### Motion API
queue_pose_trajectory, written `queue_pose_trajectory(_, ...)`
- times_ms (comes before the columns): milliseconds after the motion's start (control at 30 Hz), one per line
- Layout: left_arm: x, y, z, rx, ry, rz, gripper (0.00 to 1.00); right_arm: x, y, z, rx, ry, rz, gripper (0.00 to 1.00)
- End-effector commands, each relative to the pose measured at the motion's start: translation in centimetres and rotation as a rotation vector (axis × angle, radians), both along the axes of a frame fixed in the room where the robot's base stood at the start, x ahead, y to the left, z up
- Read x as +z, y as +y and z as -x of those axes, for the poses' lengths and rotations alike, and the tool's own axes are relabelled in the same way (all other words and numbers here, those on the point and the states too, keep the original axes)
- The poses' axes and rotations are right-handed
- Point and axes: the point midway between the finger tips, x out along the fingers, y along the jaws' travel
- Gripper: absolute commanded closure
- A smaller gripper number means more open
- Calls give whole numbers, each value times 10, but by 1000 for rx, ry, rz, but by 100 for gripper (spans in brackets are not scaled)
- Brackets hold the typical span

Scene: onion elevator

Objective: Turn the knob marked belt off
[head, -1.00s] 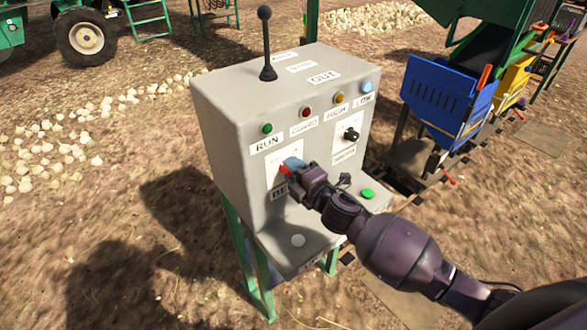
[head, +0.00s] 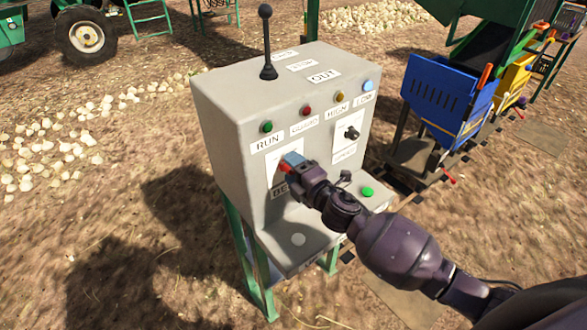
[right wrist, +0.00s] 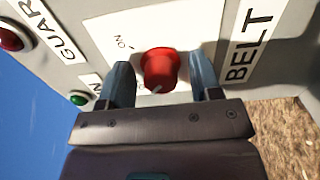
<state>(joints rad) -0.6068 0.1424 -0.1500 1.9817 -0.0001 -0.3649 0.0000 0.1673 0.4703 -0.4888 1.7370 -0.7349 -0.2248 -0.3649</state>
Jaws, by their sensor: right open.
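The belt knob (right wrist: 159,69) is red and round, with a white mark on its rim, and sits on a white plate beside the BELT label (right wrist: 250,45) in the right wrist view. The word ON is printed on the plate up and left of the knob. My right gripper (right wrist: 160,85) is open, with one blue finger on each side of the knob; small gaps show, and I cannot tell whether either finger touches it. In the head view my right gripper (head: 291,162) covers most of the knob. My left gripper is not in view.
The grey control box (head: 225,120) stands on green legs. A black lever (head: 267,45) rises from its top. A black knob (head: 351,133) and a green button (head: 367,192) lie to the right of my gripper. A blue cart (head: 445,98) stands further right.

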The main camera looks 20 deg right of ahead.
Motion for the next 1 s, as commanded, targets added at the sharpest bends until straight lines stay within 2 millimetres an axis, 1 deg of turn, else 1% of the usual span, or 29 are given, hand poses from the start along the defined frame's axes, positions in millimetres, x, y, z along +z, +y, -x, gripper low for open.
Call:
queue_pose_trajectory(133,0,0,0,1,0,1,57,0,-1,2,-1,0,0,42)
queue_pose_trajectory(233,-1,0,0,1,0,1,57,-1,-4,10,-1,1,-1,42)
queue_pose_trajectory(367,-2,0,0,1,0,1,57,-1,-11,29,-1,1,0,42)
queue_pose_trajectory(600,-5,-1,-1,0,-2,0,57,-2,-25,69,0,2,1,42)
queue_pose_trajectory(700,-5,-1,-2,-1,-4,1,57,-1,-30,82,-1,1,-1,42)
queue_pose_trajectory(833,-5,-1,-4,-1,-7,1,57,-1,-35,94,-1,1,0,42)
queue_pose_trajectory(1000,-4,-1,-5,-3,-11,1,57,0,-37,101,0,0,0,42)
